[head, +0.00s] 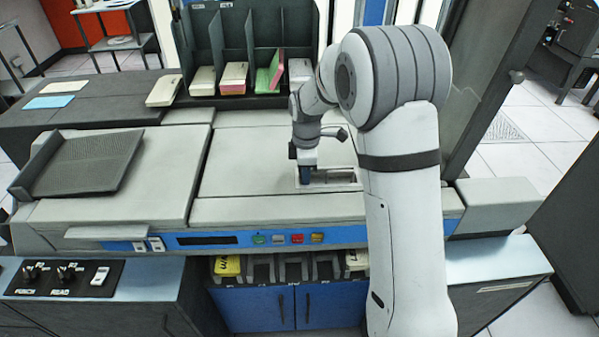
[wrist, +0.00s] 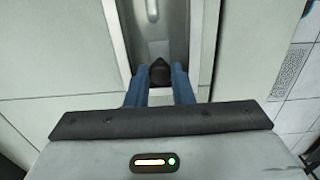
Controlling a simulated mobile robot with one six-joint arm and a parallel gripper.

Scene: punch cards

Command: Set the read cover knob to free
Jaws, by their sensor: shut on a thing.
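The dark read cover knob (wrist: 159,70) sits in a long pale metal recess (wrist: 164,32) in the wrist view. Its narrow end points to the top of that view. My gripper (wrist: 160,84) has its two blue fingers on either side of the knob, shut on it. In the head view my gripper (head: 305,178) points down into the left end of the recess (head: 340,178), on top of the grey machine. The knob is hidden there by my fingers. No position markings for it are readable in either view.
A dark sloped tray (head: 80,165) stands on the machine's left. Coloured buttons (head: 297,239) line the blue front strip. A panel (head: 62,278) at lower left carries two dark knobs and a white switch. A dark card rack (head: 245,50) stands behind. The pale cover left of my gripper is clear.

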